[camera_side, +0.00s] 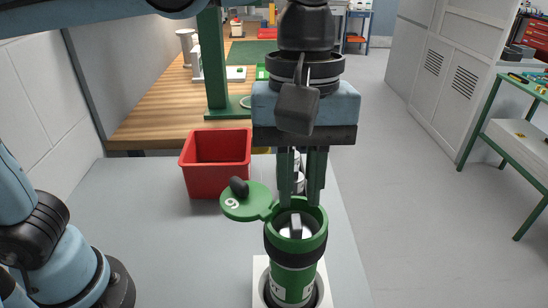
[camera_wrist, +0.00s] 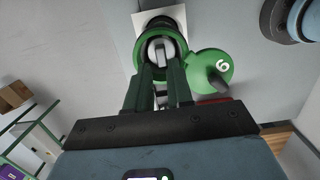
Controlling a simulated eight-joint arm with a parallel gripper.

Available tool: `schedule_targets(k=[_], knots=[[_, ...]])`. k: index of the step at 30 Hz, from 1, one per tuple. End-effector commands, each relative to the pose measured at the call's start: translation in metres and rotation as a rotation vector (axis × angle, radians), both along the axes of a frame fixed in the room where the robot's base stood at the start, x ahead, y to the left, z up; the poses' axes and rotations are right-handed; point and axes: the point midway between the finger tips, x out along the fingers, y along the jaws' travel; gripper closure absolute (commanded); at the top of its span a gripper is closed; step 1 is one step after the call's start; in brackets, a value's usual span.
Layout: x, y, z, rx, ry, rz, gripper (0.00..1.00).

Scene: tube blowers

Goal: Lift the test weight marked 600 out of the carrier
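The green carrier (camera_side: 292,265) stands upright in a round socket in a white base, with a dark band below its rim. Its green lid (camera_side: 246,203), marked with a 6 and bearing a dark knob, is swung open to the left. Inside the carrier sits a silvery weight (camera_side: 295,227) with an upright grip; it also shows in the wrist view (camera_wrist: 157,48). No 600 marking is legible. My gripper (camera_side: 301,203) points down just above the carrier's mouth. Its two green fingers are apart, with a gap between them, and I see no grip on the weight.
A red bin (camera_side: 215,162) stands behind and left of the carrier on the grey bench (camera_side: 150,225). Silvery cylinders behind my fingers are partly hidden. A green post (camera_side: 214,65) rises from the wooden bench behind. The grey bench left of the carrier is clear.

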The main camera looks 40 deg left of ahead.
Motion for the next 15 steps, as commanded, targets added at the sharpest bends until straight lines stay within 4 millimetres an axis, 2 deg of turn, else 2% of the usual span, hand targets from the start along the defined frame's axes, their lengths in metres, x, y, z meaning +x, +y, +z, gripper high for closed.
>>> schedule_targets(k=[9, 15], knots=[[-0.003, -0.001, -0.038, -0.002, -0.001, -0.002, 0.79], [-0.003, -0.002, -0.046, -0.004, -0.001, -0.002, 0.79]])
